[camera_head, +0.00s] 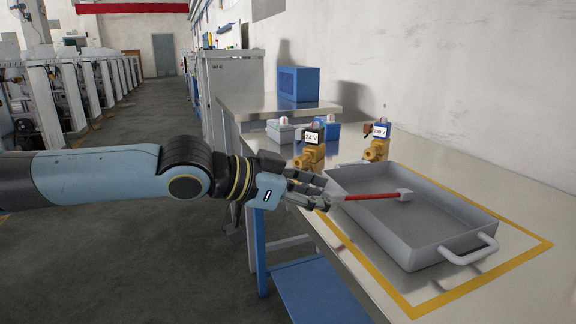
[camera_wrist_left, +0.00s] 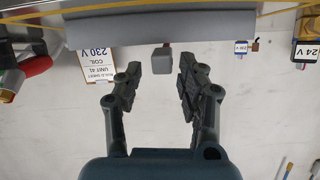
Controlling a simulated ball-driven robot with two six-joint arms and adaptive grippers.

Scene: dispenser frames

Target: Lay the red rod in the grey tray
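The red rod (camera_head: 372,196) has a pale grey block at each end. In the head view it lies across the grey tray's (camera_head: 428,256) left part, its near end at the left rim and its far block over the inside. Whether it touches the tray floor is unclear. My left gripper (camera_head: 322,199) is at the rod's near end, just outside the tray. In the left wrist view, my open left gripper (camera_wrist_left: 160,73) has its fingers apart on both sides of a grey end block (camera_wrist_left: 162,60), with gaps showing. My right gripper is out of view.
The tray stands inside a yellow outline (camera_head: 515,262) on the bench, with a handle (camera_head: 470,253) on its near side. Two brass valves with blue or black coils, a 24 V one (camera_head: 309,153) and another (camera_head: 376,143), stand behind the tray. A blue box (camera_head: 298,84) is farther back.

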